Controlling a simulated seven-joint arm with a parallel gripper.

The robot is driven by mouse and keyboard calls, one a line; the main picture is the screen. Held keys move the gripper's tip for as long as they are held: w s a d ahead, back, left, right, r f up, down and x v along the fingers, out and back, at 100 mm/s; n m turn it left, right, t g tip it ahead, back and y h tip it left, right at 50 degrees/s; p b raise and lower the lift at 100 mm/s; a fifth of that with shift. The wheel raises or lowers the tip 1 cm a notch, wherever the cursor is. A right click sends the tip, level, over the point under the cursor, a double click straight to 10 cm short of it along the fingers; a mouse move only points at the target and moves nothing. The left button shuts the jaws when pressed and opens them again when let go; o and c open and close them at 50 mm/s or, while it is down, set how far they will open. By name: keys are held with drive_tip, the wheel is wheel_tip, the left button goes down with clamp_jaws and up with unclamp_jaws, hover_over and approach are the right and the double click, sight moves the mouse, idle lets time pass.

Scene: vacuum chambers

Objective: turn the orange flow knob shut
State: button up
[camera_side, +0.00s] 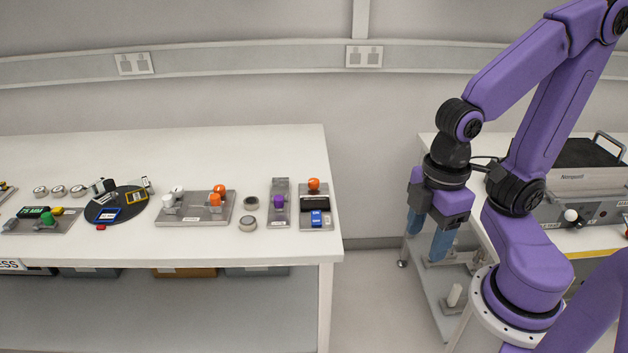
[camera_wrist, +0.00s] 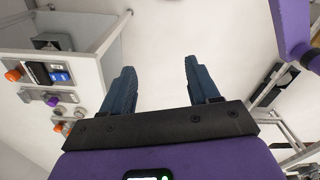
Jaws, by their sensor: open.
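An orange knob (camera_side: 313,184) sits at the back of a small grey plate (camera_side: 304,222) near the bench's right end, behind a black block and a blue display (camera_side: 316,219). In the wrist view this orange knob (camera_wrist: 13,75) is at the left edge. Two more orange knobs (camera_side: 214,200) stand on a wider plate farther left; no readable label tells which is the flow knob. My gripper (camera_side: 430,253) hangs right of the bench, over the gap between benches, well apart from every knob. In the wrist view its blue fingers (camera_wrist: 159,68) are spread and empty.
A purple knob (camera_side: 279,201) stands on the neighbouring plate, close to the orange knob's plate. Round silver parts (camera_side: 248,222) and a black disc (camera_side: 117,205) lie farther left. The white bench (camera_side: 290,145) is bare behind the plates. A second bench with equipment (camera_side: 580,208) stands at right.

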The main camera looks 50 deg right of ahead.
drive_tip(key=w+a+r+m, duration=0.1)
drive_tip(key=w+a+m, duration=0.15)
drive_tip(key=w, duration=0.45)
drive_tip(key=w+a+r+m, duration=0.1)
drive_tip(key=w+r+m, duration=0.1)
drive_tip(key=w+m, duration=0.3)
drive_tip(key=m, duration=1.7)
hover_over(314, 180)
wheel_tip(314, 180, down, 4)
wheel_tip(314, 180, down, 17)
drive_tip(key=c, duration=1)
